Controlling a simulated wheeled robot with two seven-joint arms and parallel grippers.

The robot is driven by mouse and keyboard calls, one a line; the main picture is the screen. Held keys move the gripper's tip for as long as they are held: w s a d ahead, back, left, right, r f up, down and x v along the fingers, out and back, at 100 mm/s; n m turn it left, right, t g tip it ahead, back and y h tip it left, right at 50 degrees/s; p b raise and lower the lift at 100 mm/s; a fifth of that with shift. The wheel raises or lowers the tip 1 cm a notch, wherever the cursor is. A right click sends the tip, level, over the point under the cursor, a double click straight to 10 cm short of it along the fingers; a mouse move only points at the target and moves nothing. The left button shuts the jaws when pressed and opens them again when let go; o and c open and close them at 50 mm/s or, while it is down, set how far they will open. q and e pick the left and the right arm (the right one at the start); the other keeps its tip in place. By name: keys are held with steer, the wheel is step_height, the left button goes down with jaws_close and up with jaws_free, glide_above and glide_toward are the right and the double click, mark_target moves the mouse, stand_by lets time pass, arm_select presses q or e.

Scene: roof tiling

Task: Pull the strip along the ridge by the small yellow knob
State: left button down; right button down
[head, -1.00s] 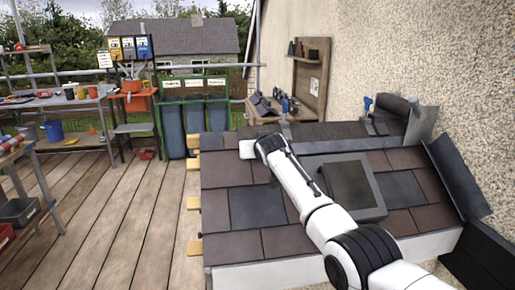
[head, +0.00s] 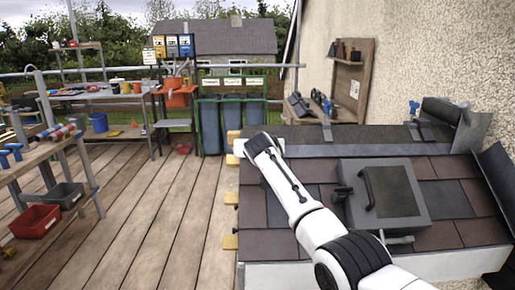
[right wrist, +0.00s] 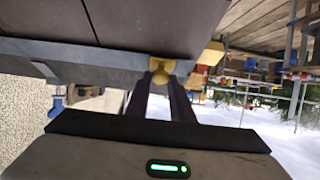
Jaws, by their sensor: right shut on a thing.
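The small yellow knob (right wrist: 162,68) shows in the right wrist view at the end of the grey strip (right wrist: 85,58). My right gripper (right wrist: 165,80) is shut on the knob, its two dark fingers on either side of it. In the head view the strip (head: 312,151) runs along the ridge at the top of the tiled roof (head: 430,240). My right gripper (head: 239,147) is at the roof's upper left corner there, and my forearm hides part of the strip. The knob cannot be made out in the head view. My left gripper is not in view.
Blue-handled clamps (head: 327,106) (head: 414,108) stand along the ridge. A dark roll (head: 440,110) lies at its right end by the rough wall (head: 440,50). A skylight (head: 395,190) rises from the tiles. Wooden decking (head: 160,210) is open left of the roof.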

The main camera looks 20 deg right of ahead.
steer(key=c, duration=1.6)
jaws_free()
steer(key=shift+w+a, duration=0.1)
steer(key=shift+a, duration=0.2)
steer(key=shift+o, duration=0.2)
steer(key=shift+s, duration=0.2)
steer(key=v, duration=1)
